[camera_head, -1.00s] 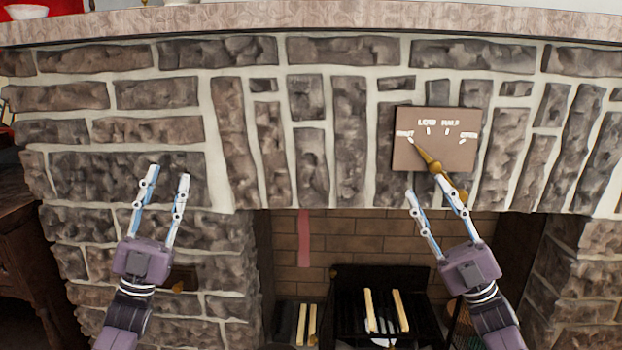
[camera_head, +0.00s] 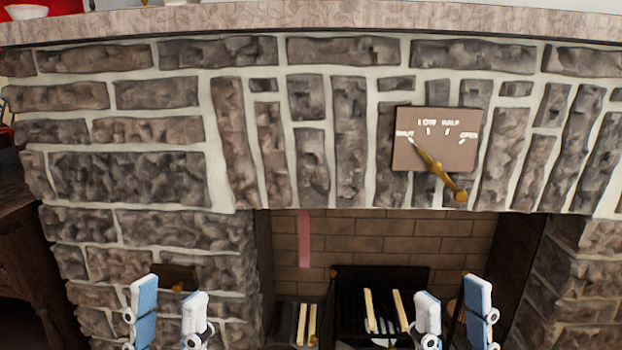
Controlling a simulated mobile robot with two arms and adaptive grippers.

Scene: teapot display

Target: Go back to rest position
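My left gripper (camera_head: 169,314) is low at the left of the head view, with its two fingers pointing up, spread apart and empty. My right gripper (camera_head: 453,312) is low at the right, also with spread fingers and nothing between them. Both are cut off by the bottom edge, so only the fingers show. The brass lever (camera_head: 437,175) on the brown dial plate (camera_head: 420,160) points up-left at the leftmost mark. The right gripper is well below the lever and apart from it.
A stone fireplace wall (camera_head: 130,180) fills the view, with a mantel shelf (camera_head: 330,18) along the top. Below is the brick-lined hearth opening (camera_head: 370,240) with a dark grate (camera_head: 350,290) and pale sticks. A red strip (camera_head: 304,238) hangs at its left. A dark wooden cabinet (camera_head: 25,245) stands at far left.

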